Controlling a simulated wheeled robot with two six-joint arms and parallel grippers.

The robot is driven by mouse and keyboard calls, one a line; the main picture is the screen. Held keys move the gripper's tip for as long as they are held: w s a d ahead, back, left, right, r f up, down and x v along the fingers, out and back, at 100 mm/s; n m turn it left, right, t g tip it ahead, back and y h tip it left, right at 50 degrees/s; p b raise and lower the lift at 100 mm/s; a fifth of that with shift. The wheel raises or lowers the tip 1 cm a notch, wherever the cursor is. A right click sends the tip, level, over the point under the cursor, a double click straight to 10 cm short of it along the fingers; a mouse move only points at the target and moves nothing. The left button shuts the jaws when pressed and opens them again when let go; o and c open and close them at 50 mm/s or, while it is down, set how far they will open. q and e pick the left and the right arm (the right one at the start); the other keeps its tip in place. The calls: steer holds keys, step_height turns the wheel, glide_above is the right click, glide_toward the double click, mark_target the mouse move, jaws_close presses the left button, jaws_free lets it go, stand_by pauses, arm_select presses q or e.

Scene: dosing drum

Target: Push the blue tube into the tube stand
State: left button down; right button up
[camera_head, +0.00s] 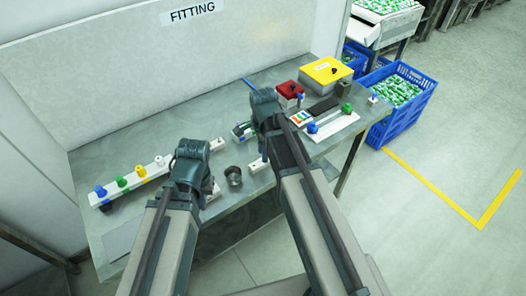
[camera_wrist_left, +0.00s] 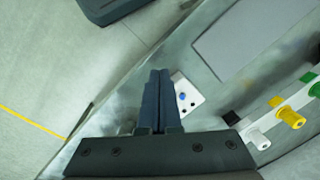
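In the left wrist view a small white block (camera_wrist_left: 189,103) with dark holes lies just right of my left fingertips; it looks like the tube stand. A round blue end (camera_wrist_left: 183,96), probably the blue tube's top, shows in it; how deep it sits I cannot tell. My left gripper (camera_wrist_left: 156,78) has its two dark fingers together, with nothing visible between them. In the head view my left gripper (camera_head: 190,190) hides most of that block (camera_head: 210,191). My right gripper (camera_head: 262,140) is over the table's middle, its fingers mostly hidden by its own arm.
A white rail (camera_head: 135,180) with blue, green, yellow and white knobs lies at left. Red (camera_head: 289,93) and yellow (camera_head: 326,72) boxes and a white plate (camera_head: 333,127) with green and blue knobs are at right.

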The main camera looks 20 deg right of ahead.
arm_select(q)
steer(key=shift+r, duration=0.1)
arm_select(e)
steer(key=shift+r, duration=0.1)
arm_select(q)
step_height(320, 180, up, 14)
steer(key=p, duration=1.3)
steer(key=shift+f+p, duration=0.2)
steer(key=shift+p, duration=0.2)
arm_select(e)
step_height(320, 180, up, 14)
steer(key=shift+f, duration=0.2)
arm_select(q)
step_height(320, 180, down, 7)
steer(key=b, duration=0.7)
arm_select(e)
steer(key=s+a+f+n, duration=0.3)
steer(key=s+a+n, duration=0.2)
steer(key=n, duration=0.5)
steer(key=s+a+f+n+h, duration=0.1)
steer(key=s+a+f+n, duration=0.2)
steer(key=s+n, duration=0.6)
steer(key=shift+s+a+f+n, duration=0.15)
steer(key=shift+a+f+n, duration=0.25)
steer(key=shift+a+n, duration=0.7)
